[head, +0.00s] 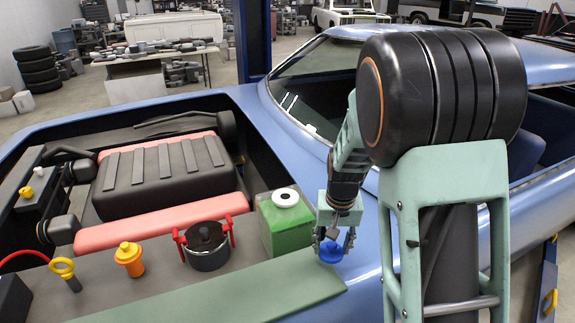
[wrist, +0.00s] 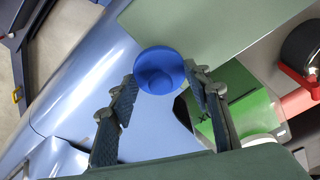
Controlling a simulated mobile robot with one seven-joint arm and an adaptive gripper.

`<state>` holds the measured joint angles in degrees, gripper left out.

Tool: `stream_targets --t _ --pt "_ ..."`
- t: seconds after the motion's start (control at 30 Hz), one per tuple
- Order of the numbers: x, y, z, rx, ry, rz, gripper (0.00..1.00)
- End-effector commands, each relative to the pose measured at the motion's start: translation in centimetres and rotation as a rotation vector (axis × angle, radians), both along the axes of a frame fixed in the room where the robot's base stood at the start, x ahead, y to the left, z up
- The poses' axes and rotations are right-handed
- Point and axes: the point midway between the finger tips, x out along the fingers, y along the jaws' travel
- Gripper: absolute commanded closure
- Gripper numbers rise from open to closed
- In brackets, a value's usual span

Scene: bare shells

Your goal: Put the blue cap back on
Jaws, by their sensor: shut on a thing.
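The blue cap (head: 331,252) is held between the fingertips of my gripper (head: 334,240), beside the lower right of the green tank. In the wrist view the blue cap (wrist: 159,70) sits between the two fingers of my gripper (wrist: 163,85). The tank with green fluid (head: 287,232) has an uncapped white neck (head: 285,197) on top. My gripper and the cap are to the right of this neck and apart from it. The tank (wrist: 243,104) also shows in the wrist view, to the right of the fingers, partly hidden by one finger.
A black pot with red clamps (head: 207,246), an orange cap (head: 129,258) and a yellow ring handle (head: 64,270) stand left of the tank. A flat green strip (head: 215,300) lies in front. The blue car body (head: 355,285) is close under my gripper.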

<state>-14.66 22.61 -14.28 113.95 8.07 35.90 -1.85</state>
Motion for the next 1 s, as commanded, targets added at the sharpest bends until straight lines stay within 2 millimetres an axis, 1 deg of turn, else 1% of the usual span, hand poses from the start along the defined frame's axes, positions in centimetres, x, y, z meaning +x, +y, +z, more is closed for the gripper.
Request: stream_targets --t 0.03,0.2,0.5,0.7,0.83,1.0 --pt "1.7 0.7 1.0 -0.002 -0.001 -0.008 0.76" --pt "6.4 2.9 3.2 -0.003 0.001 -0.06 0.76" --pt "13.1 7.3 6.9 -0.004 0.003 -0.167 0.76" --pt "16.5 10.0 9.1 -0.002 0.0 -0.251 0.76" --pt "17.9 11.3 10.2 0.001 -0.001 -0.297 0.76" --pt "18.8 12.2 11.0 0.001 -0.003 -0.335 0.76"
